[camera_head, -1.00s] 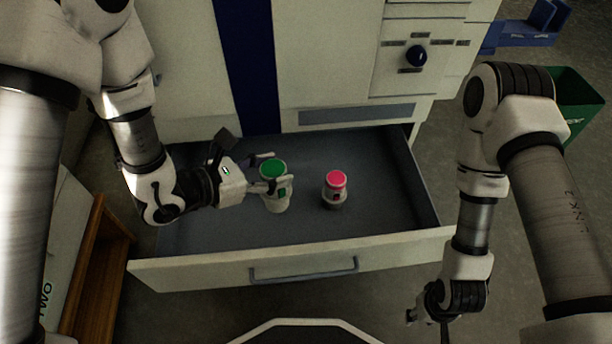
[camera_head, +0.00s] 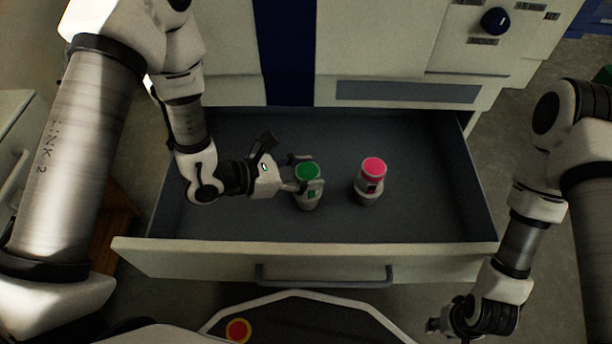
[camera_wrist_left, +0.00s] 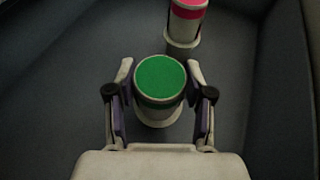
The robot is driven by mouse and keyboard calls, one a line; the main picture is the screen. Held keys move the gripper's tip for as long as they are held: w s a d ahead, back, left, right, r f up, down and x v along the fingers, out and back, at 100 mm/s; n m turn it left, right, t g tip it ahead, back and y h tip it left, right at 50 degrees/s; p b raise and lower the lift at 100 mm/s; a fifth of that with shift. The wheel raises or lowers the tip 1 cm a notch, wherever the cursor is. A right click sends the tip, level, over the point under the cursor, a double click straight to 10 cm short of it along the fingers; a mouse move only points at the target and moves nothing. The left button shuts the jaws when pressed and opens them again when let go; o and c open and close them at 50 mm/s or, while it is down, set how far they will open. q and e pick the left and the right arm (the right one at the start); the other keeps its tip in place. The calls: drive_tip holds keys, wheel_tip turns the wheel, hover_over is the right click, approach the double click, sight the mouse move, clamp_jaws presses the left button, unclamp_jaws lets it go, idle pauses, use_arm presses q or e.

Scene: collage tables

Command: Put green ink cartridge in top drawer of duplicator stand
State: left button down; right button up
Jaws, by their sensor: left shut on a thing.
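The green-topped ink cartridge (camera_head: 308,188) is upright inside the open drawer (camera_head: 300,262) of the duplicator stand (camera_head: 380,50). My left gripper (camera_head: 304,186) reaches in from the left and is shut on the cartridge. In the left wrist view the green cartridge (camera_wrist_left: 160,85) sits between the two fingers (camera_wrist_left: 158,100). I cannot tell whether its base touches the drawer floor. My right gripper (camera_head: 440,325) hangs low at the front right, outside the drawer, and its fingers are too dark and small to read.
A pink-topped cartridge (camera_head: 371,180) stands in the drawer to the right of the green one; it also shows in the left wrist view (camera_wrist_left: 186,22). The drawer floor is otherwise clear. The drawer front has a grey handle (camera_head: 325,277).

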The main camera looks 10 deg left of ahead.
use_arm(q)
drive_tip(key=shift+c, duration=2.2)
unclamp_jaws()
drive_tip(key=shift+r, duration=0.2)
drive_tip(key=p+v, duration=0.6)
drive_tip(key=v, duration=0.6)
drive_tip(key=shift+f, duration=0.15)
